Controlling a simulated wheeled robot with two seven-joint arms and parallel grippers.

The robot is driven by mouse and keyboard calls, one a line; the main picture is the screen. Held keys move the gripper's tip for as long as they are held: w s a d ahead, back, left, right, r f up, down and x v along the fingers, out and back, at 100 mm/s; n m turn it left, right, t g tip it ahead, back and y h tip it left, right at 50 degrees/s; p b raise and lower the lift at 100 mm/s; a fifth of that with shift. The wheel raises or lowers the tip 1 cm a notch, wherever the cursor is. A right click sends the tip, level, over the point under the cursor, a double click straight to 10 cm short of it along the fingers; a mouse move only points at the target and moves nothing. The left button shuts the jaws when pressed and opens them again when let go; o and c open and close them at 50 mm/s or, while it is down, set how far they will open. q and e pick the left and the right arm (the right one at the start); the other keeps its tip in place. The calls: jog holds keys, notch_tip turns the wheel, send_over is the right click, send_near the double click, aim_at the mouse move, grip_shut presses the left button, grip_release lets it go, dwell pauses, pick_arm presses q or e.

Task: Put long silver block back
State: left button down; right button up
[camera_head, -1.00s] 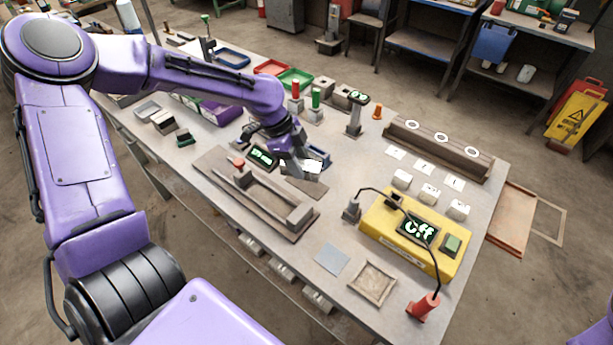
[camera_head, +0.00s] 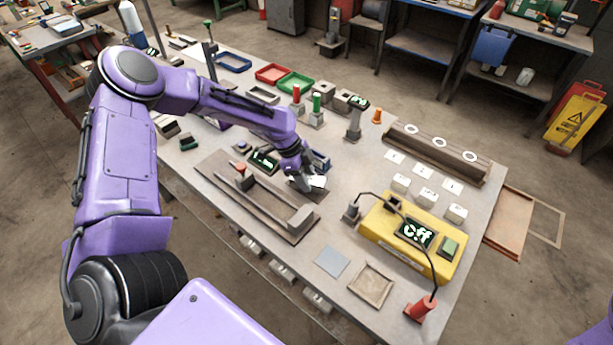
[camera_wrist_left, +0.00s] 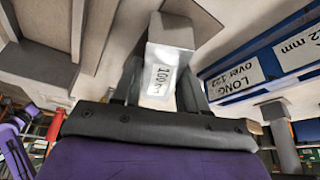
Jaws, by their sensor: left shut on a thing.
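My left gripper (camera_head: 310,183) is shut on a silver block (camera_head: 318,181), low over the table beside the measuring fixture. In the left wrist view the silver block (camera_wrist_left: 171,50) sits between the fingers, with a white label on its near end that starts "10"; the rest is unclear. In the left wrist view this blue bin (camera_wrist_left: 228,62) lies right of the block, and one label reads "LONG over 122". My right gripper is out of view.
The long fixture (camera_head: 262,207) with a red knob lies left of the gripper, a green-lit display (camera_head: 263,162) behind it. A yellow box (camera_head: 412,240) reading "Off", with a cable, stands to the right. White blocks (camera_head: 427,196) and a grey plate (camera_head: 332,261) lie nearby.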

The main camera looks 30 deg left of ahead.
pick_arm(q)
jog(key=c, duration=0.6)
grip_release()
jog(key=shift+r+p, duration=0.25)
jog(key=shift+p, duration=0.05)
jog(key=b+v, duration=0.2)
jog(key=v, duration=0.9)
jog(key=shift+r, duration=0.35)
jog(key=shift+a, duration=0.1)
